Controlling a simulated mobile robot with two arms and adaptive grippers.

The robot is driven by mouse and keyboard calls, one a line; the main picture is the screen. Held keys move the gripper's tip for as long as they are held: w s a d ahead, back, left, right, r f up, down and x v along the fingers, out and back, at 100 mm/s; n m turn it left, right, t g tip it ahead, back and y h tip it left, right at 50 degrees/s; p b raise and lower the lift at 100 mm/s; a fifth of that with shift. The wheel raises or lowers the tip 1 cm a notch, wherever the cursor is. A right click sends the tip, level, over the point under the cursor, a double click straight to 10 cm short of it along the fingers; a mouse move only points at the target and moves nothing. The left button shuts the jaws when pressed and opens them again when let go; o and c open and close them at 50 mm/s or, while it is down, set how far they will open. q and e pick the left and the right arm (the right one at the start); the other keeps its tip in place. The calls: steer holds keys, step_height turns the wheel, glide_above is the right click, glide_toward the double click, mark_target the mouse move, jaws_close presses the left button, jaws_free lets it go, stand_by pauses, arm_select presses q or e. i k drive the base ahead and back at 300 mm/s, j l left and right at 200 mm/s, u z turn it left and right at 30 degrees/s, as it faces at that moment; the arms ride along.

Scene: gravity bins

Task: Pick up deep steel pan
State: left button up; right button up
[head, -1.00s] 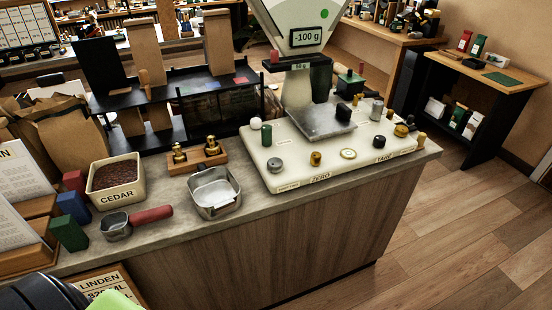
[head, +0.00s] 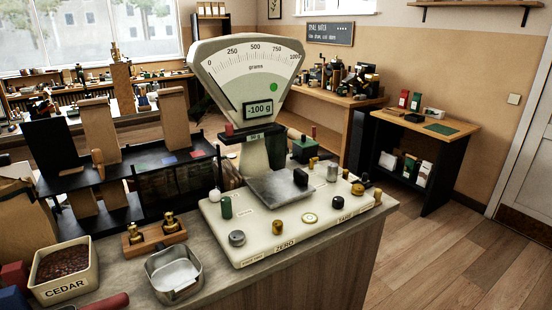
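The deep steel pan (head: 174,275) is an open, square-sided metal pan. It stands empty on the counter near its front edge, at the lower left of the head view. It is between the CEDAR tub and the scale, just in front of a wooden block with brass weights (head: 154,233). Neither of my grippers shows in the head view now.
A large dial scale (head: 247,75) reading -100 g stands on a pale base (head: 290,232) right of the pan. The CEDAR tub (head: 63,287) is left of it. A red handle (head: 104,302) lies at the bottom edge. Open wooden floor (head: 430,260) is at right.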

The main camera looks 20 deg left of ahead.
mark_target(175, 274)
steer(key=u, duration=1.35)
steer(key=i+l+u, duration=0.2)
steer(key=k+l, duration=0.05)
